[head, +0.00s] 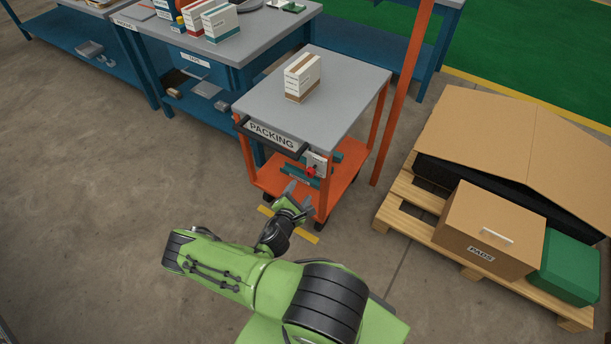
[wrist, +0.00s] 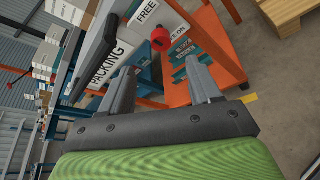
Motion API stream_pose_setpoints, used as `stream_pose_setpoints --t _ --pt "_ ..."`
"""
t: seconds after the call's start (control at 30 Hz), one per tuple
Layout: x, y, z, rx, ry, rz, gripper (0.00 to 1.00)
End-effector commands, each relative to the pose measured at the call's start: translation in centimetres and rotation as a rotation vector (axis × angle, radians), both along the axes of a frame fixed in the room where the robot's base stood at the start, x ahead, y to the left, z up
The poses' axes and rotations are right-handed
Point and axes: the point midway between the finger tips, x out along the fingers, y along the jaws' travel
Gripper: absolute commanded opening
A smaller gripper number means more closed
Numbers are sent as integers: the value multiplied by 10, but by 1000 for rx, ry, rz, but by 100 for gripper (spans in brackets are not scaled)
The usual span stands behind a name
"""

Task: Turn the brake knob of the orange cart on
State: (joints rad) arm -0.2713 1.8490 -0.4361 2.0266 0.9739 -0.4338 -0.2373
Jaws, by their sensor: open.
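The orange cart (head: 262,178) stands ahead of me with a grey top and a "PACKING" label on its front edge. Its red brake knob (head: 310,171) sits on a light plate at the cart's front right, below the top. In the wrist view the knob (wrist: 161,39) shows beside a "FREE" label, beyond the fingers and a little above the gap between them. My gripper (head: 297,193) is open and empty, in front of the cart and just below the knob in the picture. In the wrist view its two fingers (wrist: 163,84) are spread apart, not touching the knob.
A white and brown box (head: 302,77) stands on the cart top. Blue workbenches (head: 230,77) are behind and left. An orange post (head: 402,90) rises right of the cart. A pallet (head: 440,235) with cardboard boxes is at right. The floor at left is clear.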

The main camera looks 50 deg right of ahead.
Motion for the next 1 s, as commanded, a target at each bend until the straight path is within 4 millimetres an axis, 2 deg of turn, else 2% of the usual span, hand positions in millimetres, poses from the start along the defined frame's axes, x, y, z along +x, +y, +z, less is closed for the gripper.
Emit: stream_pose_setpoints --t 0.03,0.3,0.5,0.63,0.87,1.0 --pt "3 -12 -7 1 -5 -5 63" --pt "25 -74 -28 1 -6 -5 63" --pt "38 -107 -38 2 -3 -5 63" --pt "41 -115 -40 1 -1 -3 63" --pt "41 -115 -39 1 -1 -3 63" --pt "41 -115 -39 1 -1 -3 41"
